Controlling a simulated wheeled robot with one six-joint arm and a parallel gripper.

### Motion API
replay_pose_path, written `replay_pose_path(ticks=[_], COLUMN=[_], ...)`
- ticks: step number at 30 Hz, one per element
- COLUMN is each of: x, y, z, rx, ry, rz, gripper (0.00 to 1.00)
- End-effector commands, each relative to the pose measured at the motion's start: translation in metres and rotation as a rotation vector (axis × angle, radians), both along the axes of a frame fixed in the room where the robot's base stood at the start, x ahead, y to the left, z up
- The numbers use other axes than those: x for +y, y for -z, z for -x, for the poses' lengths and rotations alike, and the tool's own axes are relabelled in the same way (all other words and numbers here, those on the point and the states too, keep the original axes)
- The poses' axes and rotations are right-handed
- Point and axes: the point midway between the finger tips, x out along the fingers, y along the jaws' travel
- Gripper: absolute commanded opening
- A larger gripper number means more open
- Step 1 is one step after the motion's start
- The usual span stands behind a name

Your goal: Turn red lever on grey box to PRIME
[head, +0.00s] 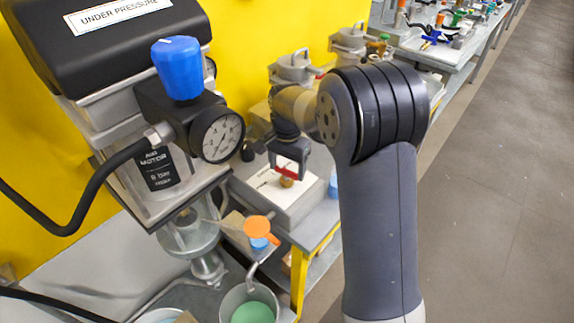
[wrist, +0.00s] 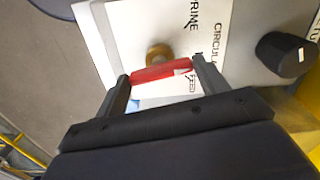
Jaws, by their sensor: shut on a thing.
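The grey box (head: 282,208) stands on the bench in the middle of the head view, with a white label plate on top. The red lever (wrist: 161,72) sits at a brass hub (wrist: 158,53) on that plate. My gripper (head: 289,160) is over the box; in the wrist view its two fingers (wrist: 161,75) are shut on the lever's ends. The word FEED (wrist: 192,83) is just beside the lever's right end. PRIME (wrist: 194,15) and part of CIRCULATE (wrist: 217,43) are printed farther up. The lever's exact pointing direction is hard to tell.
A gauge (head: 220,136) and blue knob (head: 179,67) hang on the machine at left. An orange wing knob (head: 258,227) stands in front of the box. Open floor (head: 480,210) lies at right.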

Motion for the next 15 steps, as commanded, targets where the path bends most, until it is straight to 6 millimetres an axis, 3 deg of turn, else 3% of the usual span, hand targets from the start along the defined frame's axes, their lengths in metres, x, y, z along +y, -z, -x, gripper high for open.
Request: replay_pose_path(ticks=[15], x=[0.0], y=[-0.0009], z=[-0.0002], rx=[-0.001], ry=[-0.422], rz=[0.0], gripper=[0.46])
